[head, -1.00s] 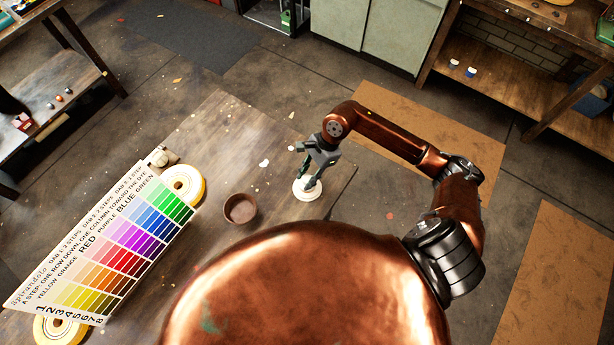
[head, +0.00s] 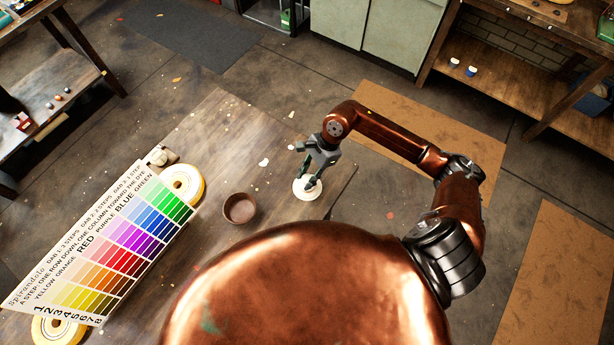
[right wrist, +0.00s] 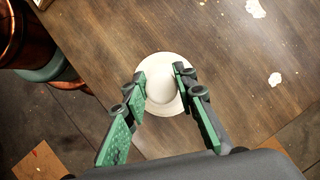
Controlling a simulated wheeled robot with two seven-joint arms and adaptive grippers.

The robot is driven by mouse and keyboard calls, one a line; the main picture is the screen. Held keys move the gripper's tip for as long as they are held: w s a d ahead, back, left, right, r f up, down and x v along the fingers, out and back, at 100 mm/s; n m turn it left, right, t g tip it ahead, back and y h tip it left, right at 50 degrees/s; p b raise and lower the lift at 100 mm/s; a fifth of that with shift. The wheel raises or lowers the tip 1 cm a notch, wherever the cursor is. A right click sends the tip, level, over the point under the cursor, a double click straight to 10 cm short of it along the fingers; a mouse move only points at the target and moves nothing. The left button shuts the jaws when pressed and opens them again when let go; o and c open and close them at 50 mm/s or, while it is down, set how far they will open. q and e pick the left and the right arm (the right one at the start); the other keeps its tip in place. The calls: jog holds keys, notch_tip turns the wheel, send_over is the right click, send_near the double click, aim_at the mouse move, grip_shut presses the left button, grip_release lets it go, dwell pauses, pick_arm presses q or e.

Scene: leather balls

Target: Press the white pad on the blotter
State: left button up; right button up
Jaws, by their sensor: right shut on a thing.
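My right gripper (head: 311,180) points down over a white round blotter (head: 305,195) near the right edge of the dark wooden table. In the right wrist view, its two green-padded fingers (right wrist: 161,78) stand on either side of a rounded white pad (right wrist: 160,92) and are shut on it. The pad lies over the middle of the blotter, whose pale rim (right wrist: 163,58) shows around it. I cannot tell whether the pad touches the blotter. My left gripper is not in view.
A small brown bowl (head: 239,208) stands left of the blotter. A colour chart (head: 110,240) and two yellow-rimmed round things, one near its top (head: 190,176), are further left. Pale flecks mark the tabletop (head: 225,130), which is otherwise clear behind the bowl.

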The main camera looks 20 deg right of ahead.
dwell(0.3)
jog(key=shift+r+p, duration=1.1)
jog(key=shift+r, duration=1.45)
